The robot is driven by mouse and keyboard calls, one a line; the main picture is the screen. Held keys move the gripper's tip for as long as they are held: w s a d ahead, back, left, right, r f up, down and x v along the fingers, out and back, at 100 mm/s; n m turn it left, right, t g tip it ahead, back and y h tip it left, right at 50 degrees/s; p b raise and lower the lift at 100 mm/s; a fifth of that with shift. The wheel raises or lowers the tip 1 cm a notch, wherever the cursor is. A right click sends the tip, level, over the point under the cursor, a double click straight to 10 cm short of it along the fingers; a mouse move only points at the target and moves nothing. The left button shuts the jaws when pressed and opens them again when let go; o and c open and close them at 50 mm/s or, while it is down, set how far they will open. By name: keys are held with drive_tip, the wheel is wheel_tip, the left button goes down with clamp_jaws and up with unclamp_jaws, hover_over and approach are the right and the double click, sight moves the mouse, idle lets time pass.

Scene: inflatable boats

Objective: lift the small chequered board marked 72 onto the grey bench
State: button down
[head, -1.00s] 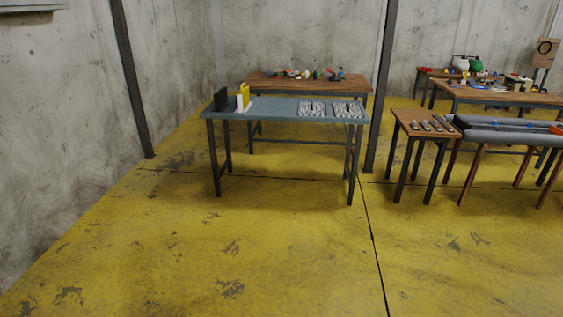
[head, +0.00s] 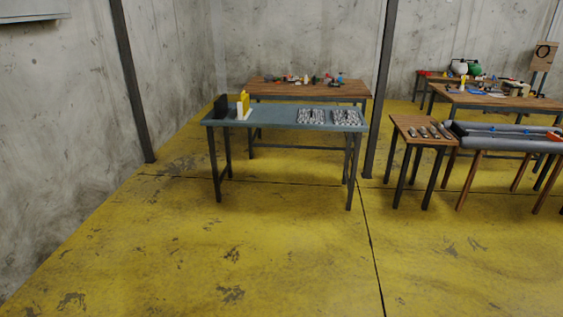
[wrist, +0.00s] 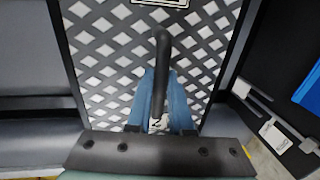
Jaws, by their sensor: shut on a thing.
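A chequered board (wrist: 105,52) with a black and white lattice fills the middle of the wrist view. A white label at its top edge is cut off, so I cannot read its number. My gripper (wrist: 160,92), with blue fingers, is shut on the board's dark bar-shaped handle (wrist: 161,55). Neither my gripper nor the held board shows in the head view. A bench with a grey-blue top (head: 275,117) stands ahead in the head view. I cannot tell what lies under the held board.
On the bench stand a black block (head: 221,107), a yellow item (head: 245,101) and two patterned pieces (head: 311,116) at the right. A wooden table (head: 300,88) is behind. A small wooden table (head: 420,131) stands right, past a post (head: 381,90). The front yellow floor is clear.

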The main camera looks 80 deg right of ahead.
drive_tip(key=shift+r+p, duration=3.2)
drive_tip(key=shift+p, duration=0.35)
